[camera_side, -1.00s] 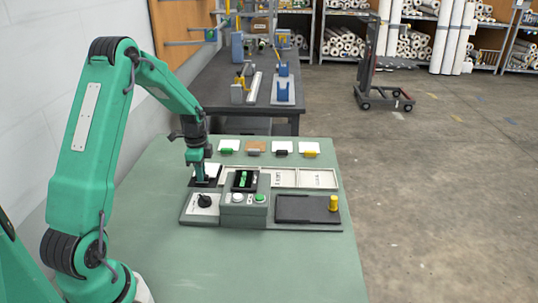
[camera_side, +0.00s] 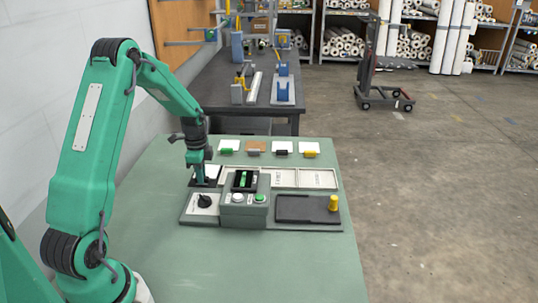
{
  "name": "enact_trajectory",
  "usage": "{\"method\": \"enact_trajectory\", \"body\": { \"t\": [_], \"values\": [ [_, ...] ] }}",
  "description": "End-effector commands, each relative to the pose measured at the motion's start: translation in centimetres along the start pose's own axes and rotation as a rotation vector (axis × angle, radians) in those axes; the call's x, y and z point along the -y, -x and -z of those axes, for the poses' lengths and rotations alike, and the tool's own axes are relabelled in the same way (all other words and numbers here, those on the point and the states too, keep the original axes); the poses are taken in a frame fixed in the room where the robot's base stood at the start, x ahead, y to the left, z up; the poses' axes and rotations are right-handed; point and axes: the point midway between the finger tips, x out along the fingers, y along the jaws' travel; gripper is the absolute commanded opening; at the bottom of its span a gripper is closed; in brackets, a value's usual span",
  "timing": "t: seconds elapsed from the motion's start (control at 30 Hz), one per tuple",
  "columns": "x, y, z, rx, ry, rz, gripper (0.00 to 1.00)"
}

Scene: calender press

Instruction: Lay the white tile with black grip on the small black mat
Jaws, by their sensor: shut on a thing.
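My gripper (camera_side: 199,181) is at the small black mat (camera_side: 214,184), left of the grey control box, and is shut on a white tile (camera_side: 208,171). The tile is at the mat, partly covered by my gripper; its grip is hidden, so I cannot tell the grip's colour. I cannot tell whether the tile lies flat on the mat or is just above it. A white tile with a dark, black-looking grip (camera_side: 282,148) is in the row at the back of the green table.
The row also has a green-gripped white tile (camera_side: 229,146), a brown tile (camera_side: 256,146) and a yellow-gripped white tile (camera_side: 309,148). The control box (camera_side: 243,209), dial panel (camera_side: 199,209), pale trays (camera_side: 317,179) and a dark plate with yellow knob (camera_side: 305,210) stand nearby. The front table is clear.

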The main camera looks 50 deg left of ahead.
Motion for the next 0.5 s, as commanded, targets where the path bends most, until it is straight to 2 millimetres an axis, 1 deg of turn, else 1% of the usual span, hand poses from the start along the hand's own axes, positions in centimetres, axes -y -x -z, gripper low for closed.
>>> {"method": "enact_trajectory", "body": {
  "t": [0.33, 0.37, 0.4, 0.47, 0.5],
  "values": [
    [0.04, -0.06, 0.01, 0.0, 0.0, 0.001, 0.0],
    [0.04, -0.06, 0.01, 0.0, 0.0, 0.001, 0.2],
    [0.03, -0.06, 0.01, 0.0, 0.0, 0.001, 0.27],
    [0.03, -0.06, 0.01, 0.0, 0.0, 0.001, 0.39],
    [0.03, -0.06, 0.01, 0.0, 0.0, 0.001, 0.41]
  ]
}}
